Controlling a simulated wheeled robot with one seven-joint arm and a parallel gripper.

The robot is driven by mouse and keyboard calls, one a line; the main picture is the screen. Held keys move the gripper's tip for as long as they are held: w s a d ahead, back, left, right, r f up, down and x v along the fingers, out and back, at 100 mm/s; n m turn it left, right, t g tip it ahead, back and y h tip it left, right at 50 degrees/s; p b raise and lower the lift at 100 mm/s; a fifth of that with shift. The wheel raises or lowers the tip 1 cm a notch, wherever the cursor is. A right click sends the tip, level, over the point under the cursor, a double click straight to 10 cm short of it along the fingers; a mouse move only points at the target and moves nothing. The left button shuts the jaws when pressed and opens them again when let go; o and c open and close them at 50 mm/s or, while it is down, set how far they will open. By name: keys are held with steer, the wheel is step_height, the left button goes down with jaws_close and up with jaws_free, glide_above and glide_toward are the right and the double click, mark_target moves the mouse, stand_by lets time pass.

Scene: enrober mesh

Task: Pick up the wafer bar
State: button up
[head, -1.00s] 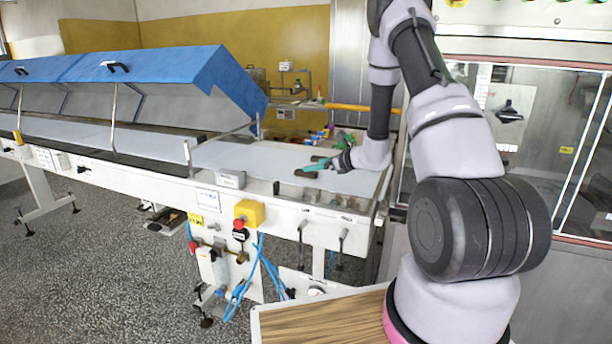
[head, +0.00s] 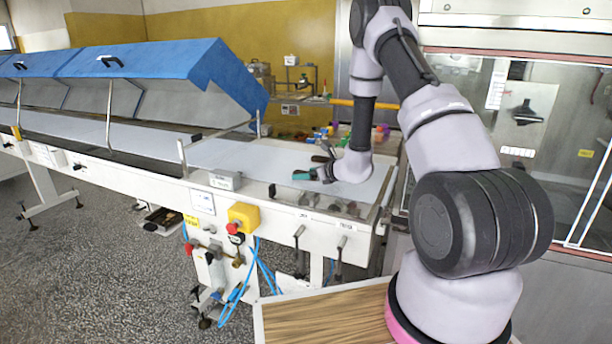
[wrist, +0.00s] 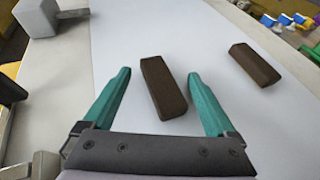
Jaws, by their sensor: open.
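Two brown bars lie apart on the pale belt in the wrist view. The nearer bar (wrist: 163,87) lies between my fingers, a little ahead of their middle. The other bar (wrist: 255,64) lies outside the right finger, farther right. They look alike, and I cannot tell which is the wafer bar. My gripper (wrist: 159,82), with teal fingers, is open and empty around the nearer bar, with a gap on each side. In the head view my gripper (head: 304,175) is low over the belt's end, and the bars are not clear there.
The pale belt (head: 240,155) runs left under a blue hood (head: 150,60). Small coloured items (head: 335,131) sit beyond the belt. A grey box (wrist: 36,35) stands at the upper left of the wrist view. A glazed cabinet (head: 520,120) stands at the right.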

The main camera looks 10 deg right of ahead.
steer(key=c, duration=1.4)
steer(key=shift+o, duration=0.2)
steer(key=shift+r, duration=0.1)
